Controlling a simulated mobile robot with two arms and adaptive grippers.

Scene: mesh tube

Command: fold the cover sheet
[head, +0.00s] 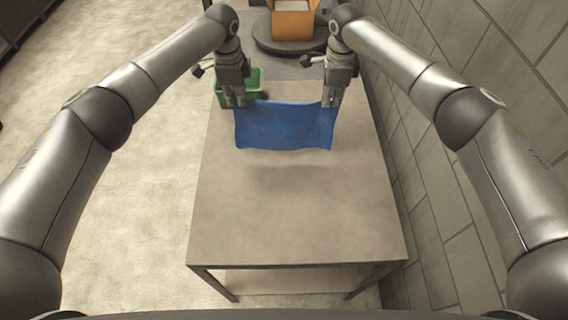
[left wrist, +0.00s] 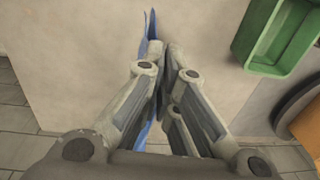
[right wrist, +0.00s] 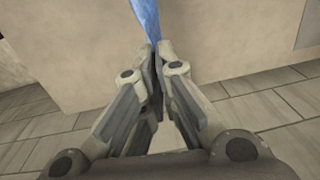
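The blue cover sheet (head: 285,126) hangs between my two grippers over the far part of the table, slightly wavy, with a soft shadow on the tabletop below it. My left gripper (head: 239,103) is at its far left corner, and my right gripper (head: 330,102) is at its far right corner. In the left wrist view the fingers (left wrist: 162,48) are closed together with the blue sheet (left wrist: 150,28) between them. In the right wrist view the fingers (right wrist: 158,48) are closed on the sheet (right wrist: 147,15) too. The sheet's lower edge appears raised off the table.
The table (head: 290,215) is bare in its near and middle parts. A green bin (head: 254,78) stands behind my left gripper and shows in the left wrist view (left wrist: 280,35). A cardboard box (head: 293,22) sits on a dark round stand (head: 265,38) beyond. A block wall (head: 480,130) runs along the right.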

